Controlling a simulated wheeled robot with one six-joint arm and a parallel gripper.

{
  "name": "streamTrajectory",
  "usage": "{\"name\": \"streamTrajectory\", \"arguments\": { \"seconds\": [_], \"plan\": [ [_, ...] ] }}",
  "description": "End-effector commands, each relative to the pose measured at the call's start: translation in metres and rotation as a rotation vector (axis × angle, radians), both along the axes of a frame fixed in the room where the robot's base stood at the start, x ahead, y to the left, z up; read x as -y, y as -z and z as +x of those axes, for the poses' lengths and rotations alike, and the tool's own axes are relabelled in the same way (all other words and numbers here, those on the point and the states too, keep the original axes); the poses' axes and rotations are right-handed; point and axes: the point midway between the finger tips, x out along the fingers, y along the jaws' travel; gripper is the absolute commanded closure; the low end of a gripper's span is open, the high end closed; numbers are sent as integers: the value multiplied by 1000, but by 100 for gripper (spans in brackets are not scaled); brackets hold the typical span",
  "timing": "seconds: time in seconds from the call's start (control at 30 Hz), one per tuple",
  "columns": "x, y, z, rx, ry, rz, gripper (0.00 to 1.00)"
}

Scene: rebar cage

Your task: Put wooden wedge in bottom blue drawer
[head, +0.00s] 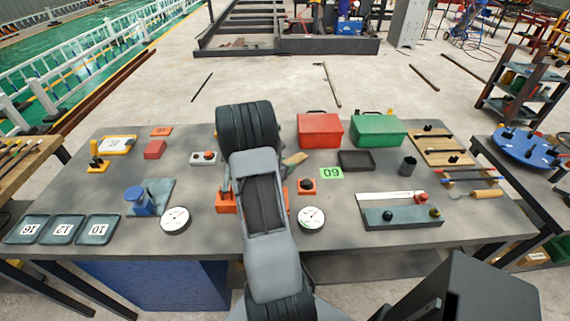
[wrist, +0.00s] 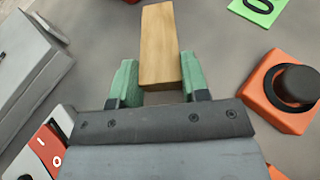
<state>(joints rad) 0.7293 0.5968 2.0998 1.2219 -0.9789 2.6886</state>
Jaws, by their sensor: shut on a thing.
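The wooden wedge (wrist: 159,50) is a light brown block between the two green fingers of my gripper (wrist: 159,80) in the wrist view. My gripper is shut on its near end, and the far end sticks out past the fingertips. In the head view, part of the wedge (head: 295,160) shows just right of my arm, over the middle of the grey table. A blue cabinet (head: 165,285) stands under the table at the left. Its separate drawers cannot be made out from this view.
A green 09 card (head: 331,173) and an orange-based black button (head: 307,186) lie close to the right of the wedge. Red (head: 320,131) and green (head: 377,131) boxes stand behind. A round gauge (head: 311,217) is near the front. Bare table lies between the items.

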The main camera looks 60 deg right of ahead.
Motion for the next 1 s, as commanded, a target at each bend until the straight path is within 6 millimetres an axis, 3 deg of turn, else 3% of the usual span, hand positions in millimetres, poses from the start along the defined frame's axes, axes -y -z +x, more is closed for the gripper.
{"name": "streamTrajectory", "arguments": {
  "seconds": [0.43,0.47,0.7,1.0],
  "plan": [
    [0,4,0,2,0,-1,81],
    [0,4,0,2,1,-1,57],
    [0,3,0,1,0,0,34],
    [0,1,0,1,0,0,33]
  ]
}}
